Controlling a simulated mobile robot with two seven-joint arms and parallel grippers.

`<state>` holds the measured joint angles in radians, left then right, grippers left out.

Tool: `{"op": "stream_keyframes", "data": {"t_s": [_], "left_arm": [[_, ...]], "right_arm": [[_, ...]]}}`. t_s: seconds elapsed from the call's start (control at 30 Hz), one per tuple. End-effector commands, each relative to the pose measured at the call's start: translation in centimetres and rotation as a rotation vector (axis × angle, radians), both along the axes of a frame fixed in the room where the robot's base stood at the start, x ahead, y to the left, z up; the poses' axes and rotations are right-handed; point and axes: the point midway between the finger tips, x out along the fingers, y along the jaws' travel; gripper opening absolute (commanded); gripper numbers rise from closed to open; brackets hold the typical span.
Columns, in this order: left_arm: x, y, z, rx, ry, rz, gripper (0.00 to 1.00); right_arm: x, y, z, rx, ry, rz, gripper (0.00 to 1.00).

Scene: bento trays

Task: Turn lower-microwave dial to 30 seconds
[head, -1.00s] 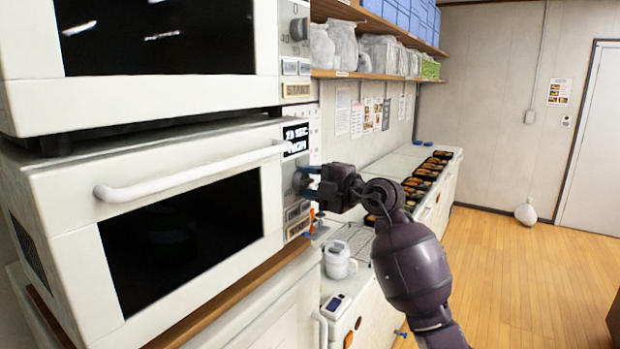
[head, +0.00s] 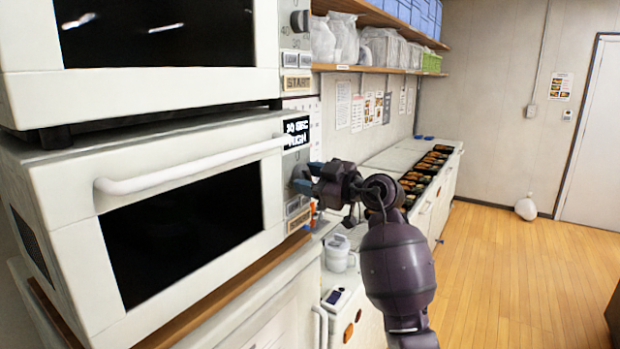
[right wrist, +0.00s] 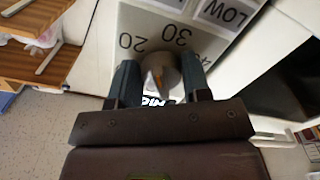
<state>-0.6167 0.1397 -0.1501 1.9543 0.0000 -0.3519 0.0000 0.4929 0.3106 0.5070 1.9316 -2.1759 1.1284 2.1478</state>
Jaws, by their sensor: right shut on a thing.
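The lower microwave (head: 60,190) is cream-white with a dark window and a long white handle. Its display (head: 296,133) appears to read 30 SEC HIGH. The grey dial (head: 299,172) is below the display. My right gripper (head: 308,180) is at the dial from the right. In the right wrist view the dial (right wrist: 160,70) sits between the two fingers of the gripper (right wrist: 158,80), shut on it. The panel numbers 20, 30 and part of 40 show beyond the dial. My left gripper is not in view.
An upper microwave (head: 150,85) stands above the lower one. A counter (head: 395,157) with several filled black bento trays (head: 418,180) runs along the wall. A white pitcher-like container (head: 337,254) stands below my right forearm.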

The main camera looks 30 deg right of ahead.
Motion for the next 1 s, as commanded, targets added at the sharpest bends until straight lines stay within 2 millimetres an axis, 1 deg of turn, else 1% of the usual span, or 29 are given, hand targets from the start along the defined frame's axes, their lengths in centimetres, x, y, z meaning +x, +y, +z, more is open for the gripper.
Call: {"op": "stream_keyframes", "data": {"t_s": [0.2, 0.5, 0.73, 1.0], "left_arm": [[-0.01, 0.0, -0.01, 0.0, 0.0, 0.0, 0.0], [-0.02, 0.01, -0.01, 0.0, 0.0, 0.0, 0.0], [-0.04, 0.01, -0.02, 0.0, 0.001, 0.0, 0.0], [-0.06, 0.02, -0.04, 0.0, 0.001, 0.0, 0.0]], "right_arm": [[-0.05, 0.19, -0.12, 0.182, 0.076, 0.001, 0.2], [-0.12, 0.35, -0.22, 0.37, 0.155, 0.001, 0.2], [-0.14, 0.44, -0.22, 0.446, 0.188, 0.002, 0.2], [-0.16, 0.43, -0.22, 0.474, 0.199, 0.001, 0.2]]}}
